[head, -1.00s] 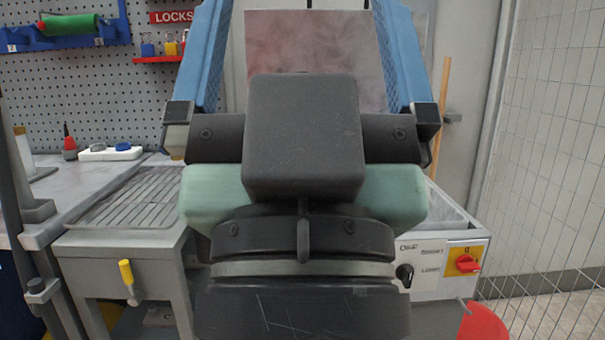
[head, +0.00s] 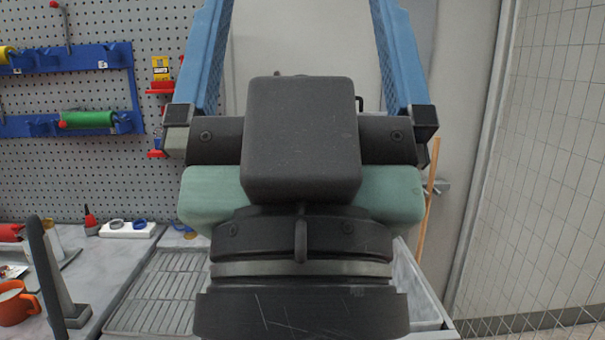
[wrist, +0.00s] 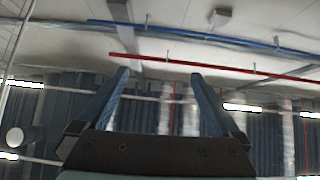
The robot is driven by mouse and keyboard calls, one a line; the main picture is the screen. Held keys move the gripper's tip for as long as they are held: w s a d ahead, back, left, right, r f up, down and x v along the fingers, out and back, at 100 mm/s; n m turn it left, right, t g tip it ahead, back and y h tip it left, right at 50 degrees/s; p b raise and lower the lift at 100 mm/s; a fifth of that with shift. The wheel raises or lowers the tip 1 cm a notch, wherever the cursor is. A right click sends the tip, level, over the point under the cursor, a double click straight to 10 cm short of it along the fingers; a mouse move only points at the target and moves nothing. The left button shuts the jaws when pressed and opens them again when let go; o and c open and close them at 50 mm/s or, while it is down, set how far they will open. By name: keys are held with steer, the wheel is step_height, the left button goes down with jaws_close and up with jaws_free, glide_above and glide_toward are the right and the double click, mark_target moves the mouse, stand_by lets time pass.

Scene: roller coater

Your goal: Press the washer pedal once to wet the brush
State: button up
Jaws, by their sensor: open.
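My gripper (head: 302,30) stands raised in the middle of the head view, its two blue fingers pointing up and wide apart. Their tips are cut off by the top edge there. In the wrist view my gripper (wrist: 160,74) shows both fingertips, with nothing between them, against the ceiling. The washer pedal is not seen in either view. No brush that I can identify as the one to be wetted shows. My arm and gripper hide the middle of the bench.
A slatted metal tray (head: 155,295) lies left of my arm, and a pale basin (head: 412,285) right of it. An orange mug (head: 15,303) stands far left. A pegboard (head: 190,40) holds a green roller (head: 88,119). A mesh fence (head: 550,150) borders the right.

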step_height(320, 180, up, 2)
steer(key=shift+r+p, duration=0.1)
steer(key=shift+p, duration=0.35)
